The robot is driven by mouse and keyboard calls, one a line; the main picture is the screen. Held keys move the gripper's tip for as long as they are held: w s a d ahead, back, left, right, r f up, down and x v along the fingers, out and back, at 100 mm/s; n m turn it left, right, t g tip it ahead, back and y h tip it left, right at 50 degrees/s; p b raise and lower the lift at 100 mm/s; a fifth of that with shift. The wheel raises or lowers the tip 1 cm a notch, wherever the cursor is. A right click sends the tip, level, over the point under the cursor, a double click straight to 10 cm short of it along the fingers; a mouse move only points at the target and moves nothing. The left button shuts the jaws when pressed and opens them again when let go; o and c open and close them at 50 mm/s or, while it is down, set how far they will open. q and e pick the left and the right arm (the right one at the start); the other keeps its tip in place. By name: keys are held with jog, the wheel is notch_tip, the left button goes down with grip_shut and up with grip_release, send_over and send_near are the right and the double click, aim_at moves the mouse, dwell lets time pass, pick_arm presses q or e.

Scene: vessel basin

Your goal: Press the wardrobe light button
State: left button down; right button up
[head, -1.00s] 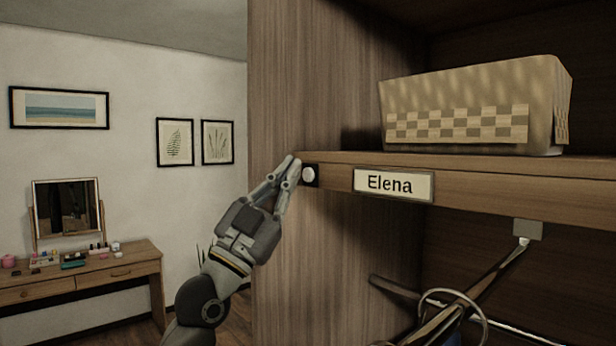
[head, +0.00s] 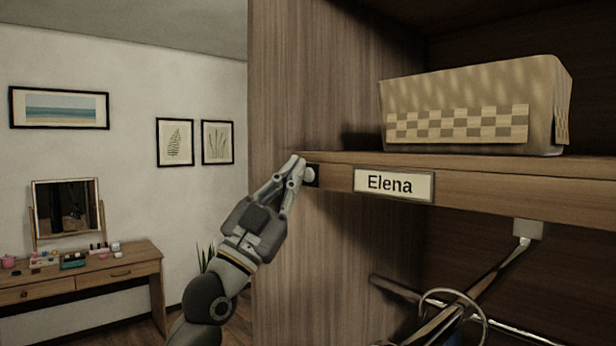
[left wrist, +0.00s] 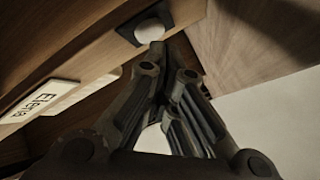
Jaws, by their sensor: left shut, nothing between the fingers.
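The wardrobe light button (head: 309,174) is a round white knob on a dark square plate at the left end of the shelf's front edge. It also shows in the left wrist view (left wrist: 149,31), just beyond the fingertips. My left gripper (head: 298,165) is shut and empty, with its fingertips at the button's left side, overlapping part of it in the head view. In the left wrist view the fingertips (left wrist: 155,58) are right below the button; I cannot tell whether they touch it. My right gripper is not in view.
The shelf edge (head: 480,190) carries an "Elena" label (head: 394,184) right of the button. A woven basket (head: 475,105) stands on the shelf. Hangers (head: 450,310) hang below. The wardrobe's side panel (head: 320,80) rises behind the gripper. A dressing table (head: 90,285) stands far left, with open room between.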

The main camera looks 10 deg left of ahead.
pick_arm(q)
jog(key=shift+w+d, duration=0.3)
jog(key=shift+w, duration=0.05)
dwell(0.4)
jog(key=shift+a, duration=0.1)
jog(key=shift+s+a, duration=0.5)
jog(key=shift+s, duration=0.25)
jog(key=s+a, duration=0.3)
jog(key=s, duration=0.1)
jog(key=shift+s+a, duration=0.35)
jog(key=shift+f, duration=0.1)
